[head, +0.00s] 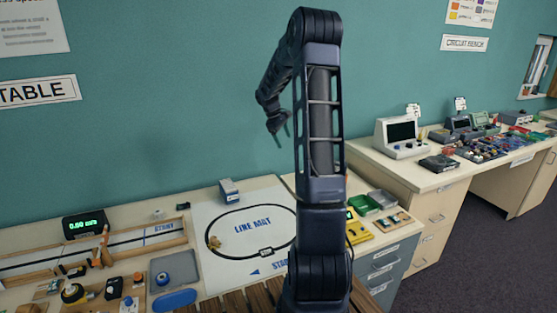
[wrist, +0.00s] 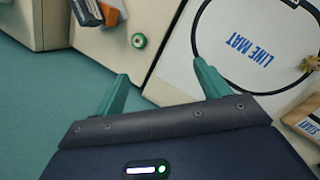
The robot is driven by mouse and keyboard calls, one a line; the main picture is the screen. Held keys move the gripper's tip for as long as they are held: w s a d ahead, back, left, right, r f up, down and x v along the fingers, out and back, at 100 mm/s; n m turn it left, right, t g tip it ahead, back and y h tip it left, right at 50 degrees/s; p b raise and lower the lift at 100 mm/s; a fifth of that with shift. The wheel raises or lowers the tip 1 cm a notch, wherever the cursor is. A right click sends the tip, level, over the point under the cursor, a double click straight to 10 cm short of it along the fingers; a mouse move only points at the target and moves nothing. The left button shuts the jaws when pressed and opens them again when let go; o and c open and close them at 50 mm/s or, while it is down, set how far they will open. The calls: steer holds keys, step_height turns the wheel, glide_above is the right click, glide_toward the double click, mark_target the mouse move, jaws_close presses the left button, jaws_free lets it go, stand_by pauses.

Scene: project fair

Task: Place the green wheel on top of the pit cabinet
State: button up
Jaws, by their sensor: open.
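The green wheel (wrist: 139,41) lies in the wrist view on a cream top beside the line mat, apart from my gripper. A dark seam divides this top from the mat's table, so it looks like the pit cabinet's top (wrist: 125,62). In the head view the pit cabinet (head: 383,266) is the grey drawer unit right of my arm; its label is too small to read. The wheel does not show there, probably hidden behind my arm. My gripper (head: 279,130) is raised near the wall, open and empty; its spread fingers show in the wrist view (wrist: 162,87).
The line mat (head: 222,255) lies left of my arm, with a small grey box (head: 229,190) at its back edge. Green trays (head: 368,204) and a yellow device (head: 356,229) stand on the cabinet. The circuit bench (head: 425,183) is at the right. The teal wall is close behind.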

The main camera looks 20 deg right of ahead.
steer(key=s+a+r+m+t, duration=0.1)
steer(key=s+a+r+m, duration=0.1)
steer(key=s+a+r, duration=0.55)
steer(key=s+a+r+m+t, duration=0.15)
steer(key=s+a+r, duration=0.3)
steer(key=s, duration=0.65)
steer(key=s+a+m+t+y, duration=0.1)
steer(key=s+a+m+y, duration=0.1)
steer(key=s, duration=0.9)
steer(key=s+a+m+t+y, duration=0.1)
steer(key=s+a, duration=0.4)
steer(key=s, duration=0.6)
steer(key=shift+a+f+m+t+y, duration=0.2)
steer(key=shift+f+m+t+y, duration=0.1)
steer(key=shift+m+t+y, duration=0.2)
